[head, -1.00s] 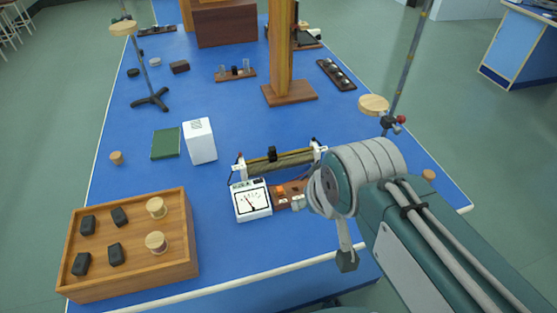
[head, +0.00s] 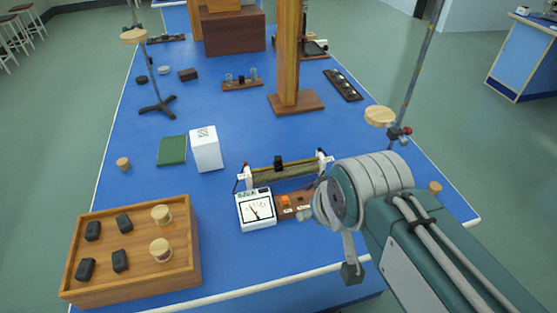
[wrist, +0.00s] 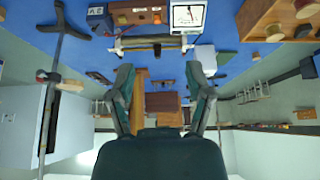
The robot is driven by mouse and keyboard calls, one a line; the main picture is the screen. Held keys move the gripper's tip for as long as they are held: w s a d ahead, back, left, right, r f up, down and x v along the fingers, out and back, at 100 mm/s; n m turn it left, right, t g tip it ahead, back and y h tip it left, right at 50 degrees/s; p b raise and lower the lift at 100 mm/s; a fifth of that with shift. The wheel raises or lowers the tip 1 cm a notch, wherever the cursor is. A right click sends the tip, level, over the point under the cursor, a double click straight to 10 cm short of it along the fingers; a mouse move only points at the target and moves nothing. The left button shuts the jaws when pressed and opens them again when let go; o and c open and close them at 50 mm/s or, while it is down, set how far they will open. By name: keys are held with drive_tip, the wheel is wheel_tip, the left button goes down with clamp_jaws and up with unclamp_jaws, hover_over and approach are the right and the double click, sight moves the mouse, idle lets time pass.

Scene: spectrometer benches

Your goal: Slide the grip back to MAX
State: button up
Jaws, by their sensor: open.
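The sliding rheostat (head: 292,171) stands across the blue bench, a long brown coil between white end pieces. Its black grip (head: 279,163) sits on the top rod, left of the middle in the head view. The rheostat also shows inverted near the top of the wrist view (wrist: 150,43), with the dark grip (wrist: 157,49) on it. A MAX mark is too small to read. My gripper (wrist: 163,82) is open and empty in the wrist view, its two fingers apart, with the rheostat beyond them.
A white meter (head: 256,209) and an orange-switch board (head: 293,206) stand just in front of the rheostat. A white box (head: 206,150), wooden tray (head: 188,273) and wooden post (head: 289,60) stand around. A clamp-stand rod (head: 412,85) rises at right. Bare bench lies behind the rheostat.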

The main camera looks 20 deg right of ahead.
drive_tip(key=shift+w, duration=0.1)
drive_tip(key=g, duration=0.6)
hover_over(278, 157)
wheel_tip(278, 157, down, 9)
wheel_tip(278, 157, down, 10)
drive_tip(key=shift+f, duration=0.15)
clamp_jaws()
